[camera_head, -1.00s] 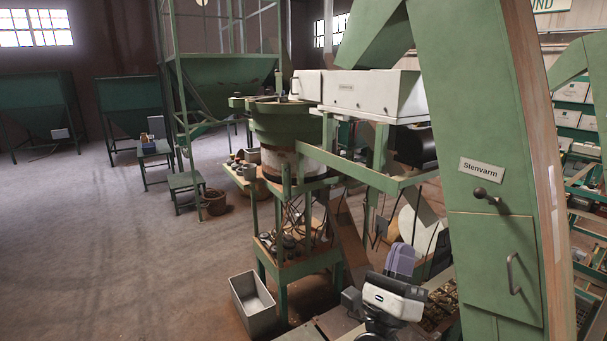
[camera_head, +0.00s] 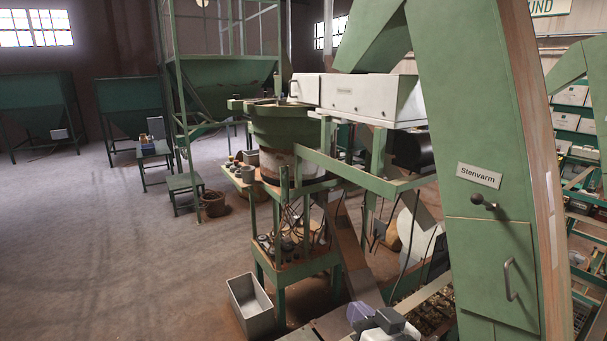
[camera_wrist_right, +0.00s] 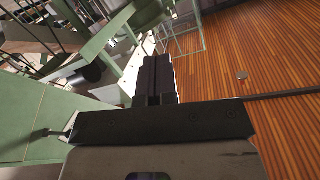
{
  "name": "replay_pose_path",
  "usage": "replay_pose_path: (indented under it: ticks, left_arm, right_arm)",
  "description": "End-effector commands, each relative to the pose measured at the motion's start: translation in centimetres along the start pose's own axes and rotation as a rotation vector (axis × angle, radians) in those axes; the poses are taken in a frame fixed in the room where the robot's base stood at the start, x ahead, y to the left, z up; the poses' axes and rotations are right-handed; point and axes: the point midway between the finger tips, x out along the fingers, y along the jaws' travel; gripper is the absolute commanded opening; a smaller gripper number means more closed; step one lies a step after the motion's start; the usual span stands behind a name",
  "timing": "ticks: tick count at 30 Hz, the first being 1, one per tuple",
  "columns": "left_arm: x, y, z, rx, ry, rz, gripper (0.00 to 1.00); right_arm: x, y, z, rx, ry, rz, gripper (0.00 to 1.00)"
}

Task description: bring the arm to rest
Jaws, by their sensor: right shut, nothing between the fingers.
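My right gripper (camera_head: 359,312) shows at the bottom edge of the head view, low in front of the green machine, with its lower part cut off by the frame. In the right wrist view its two dark fingers (camera_wrist_right: 154,80) stand side by side, shut, with nothing between them. My left gripper is in neither view.
A tall green machine housing (camera_head: 490,150) labelled "Stenvarm", with a knob and handle, stands close on the right. A green frame (camera_head: 385,183) carries a white box (camera_head: 365,97). A grey metal bin (camera_head: 250,305) sits on the floor. Open floor (camera_head: 90,240) lies left.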

Motion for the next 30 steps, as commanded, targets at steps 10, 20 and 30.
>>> replay_pose_path:
  ticks: [10,20,30]
  left_arm:
    - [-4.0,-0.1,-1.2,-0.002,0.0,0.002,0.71]
    - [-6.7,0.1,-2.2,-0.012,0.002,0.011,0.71]
    - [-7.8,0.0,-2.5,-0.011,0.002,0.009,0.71]
  right_arm:
    - [-15.2,6.5,15.5,-0.133,-0.502,0.352,0.0]
    - [-26.9,6.1,27.0,-0.122,-0.871,0.382,0.0]
    - [-33.4,4.7,31.9,-0.086,-1.066,0.374,0.0]
